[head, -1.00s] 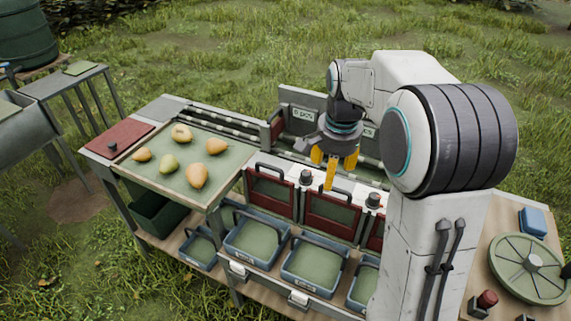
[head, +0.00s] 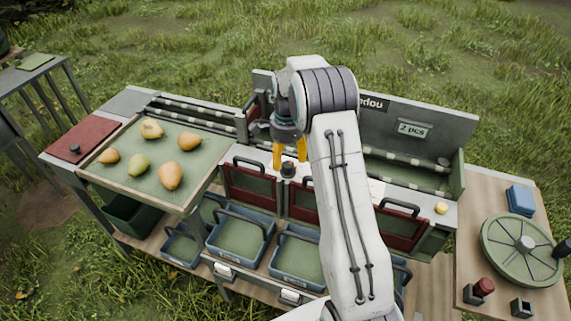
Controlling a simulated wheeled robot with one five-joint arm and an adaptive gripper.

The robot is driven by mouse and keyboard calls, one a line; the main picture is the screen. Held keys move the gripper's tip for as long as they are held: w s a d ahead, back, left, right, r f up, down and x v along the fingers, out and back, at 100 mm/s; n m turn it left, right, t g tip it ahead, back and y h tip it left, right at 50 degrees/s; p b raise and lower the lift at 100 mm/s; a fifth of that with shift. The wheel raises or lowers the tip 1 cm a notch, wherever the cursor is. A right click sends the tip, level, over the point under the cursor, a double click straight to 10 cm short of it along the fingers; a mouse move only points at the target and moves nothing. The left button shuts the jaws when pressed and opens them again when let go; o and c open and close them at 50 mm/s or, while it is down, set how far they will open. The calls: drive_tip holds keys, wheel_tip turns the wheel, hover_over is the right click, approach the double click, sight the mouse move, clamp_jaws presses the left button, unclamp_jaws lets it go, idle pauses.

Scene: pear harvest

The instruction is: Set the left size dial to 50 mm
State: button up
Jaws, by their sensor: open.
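The left size dial (head: 288,170) is a small dark knob on the white strip above the red-framed gates. My gripper (head: 290,164) has its yellow fingers apart, one toward each side of the dial. The fingertips are close to the knob, but I cannot tell whether they touch it. The dial's pointer and its scale marks are too small to read. The other dial is not visible; my arm covers that part of the strip.
A sorting tray (head: 206,198) with several pears stands at the left. Blue crates (head: 262,264) with dark handles sit on the shelf below the gates. A green handwheel (head: 497,262) is on the wooden table at the right. A yellow button (head: 441,208) sits on the strip's right end.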

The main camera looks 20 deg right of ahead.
sight(287, 165)
drive_tip(key=shift+f, duration=1.9)
drive_tip(key=shift+o, duration=0.3)
drive_tip(key=c, duration=1.2)
